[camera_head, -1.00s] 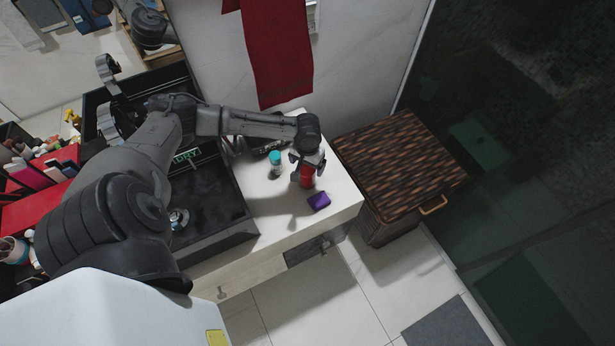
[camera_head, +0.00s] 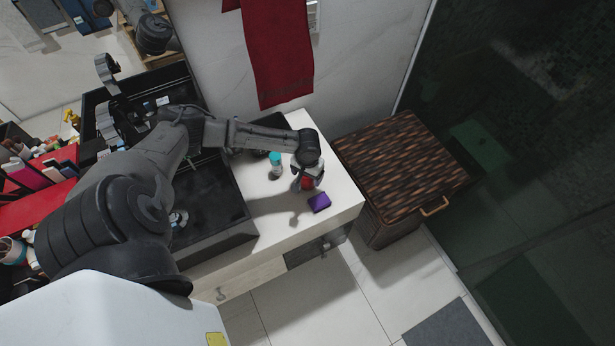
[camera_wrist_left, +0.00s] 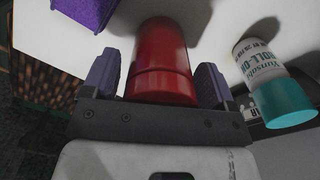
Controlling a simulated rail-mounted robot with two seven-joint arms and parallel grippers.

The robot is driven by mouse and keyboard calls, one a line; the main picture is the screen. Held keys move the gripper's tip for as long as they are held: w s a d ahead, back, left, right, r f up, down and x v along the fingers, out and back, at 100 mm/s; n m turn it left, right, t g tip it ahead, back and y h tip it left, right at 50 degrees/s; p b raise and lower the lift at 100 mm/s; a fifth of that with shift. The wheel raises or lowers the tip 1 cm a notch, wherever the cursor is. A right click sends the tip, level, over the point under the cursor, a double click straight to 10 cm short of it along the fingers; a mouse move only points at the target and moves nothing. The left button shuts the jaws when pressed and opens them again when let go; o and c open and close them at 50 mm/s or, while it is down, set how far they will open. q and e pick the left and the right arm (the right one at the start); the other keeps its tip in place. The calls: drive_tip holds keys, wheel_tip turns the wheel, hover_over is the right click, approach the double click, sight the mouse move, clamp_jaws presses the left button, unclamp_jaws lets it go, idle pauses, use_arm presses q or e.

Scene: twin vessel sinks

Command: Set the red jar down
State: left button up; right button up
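The red jar (camera_head: 308,184) is at the right end of the white counter, mostly covered by my left gripper (camera_head: 308,172) above it. In the left wrist view the red jar (camera_wrist_left: 160,60) lies between the two fingers of my left gripper (camera_wrist_left: 156,80), which look closed on its near end. The jar reaches past the fingertips toward the white counter top (camera_wrist_left: 215,25). Whether its base touches the counter is hidden. My right gripper is not in view.
A purple block (camera_head: 319,203) lies just in front of the jar. A teal-capped roll-on bottle (camera_head: 276,170) stands to its left. The dark sink (camera_head: 215,205) is further left. A wicker hamper (camera_head: 400,165) stands beyond the counter's right edge.

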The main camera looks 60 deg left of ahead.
use_arm(q)
drive_tip(key=c, duration=0.9)
drive_tip(key=shift+r, duration=0.1)
drive_tip(key=shift+c, duration=0.2)
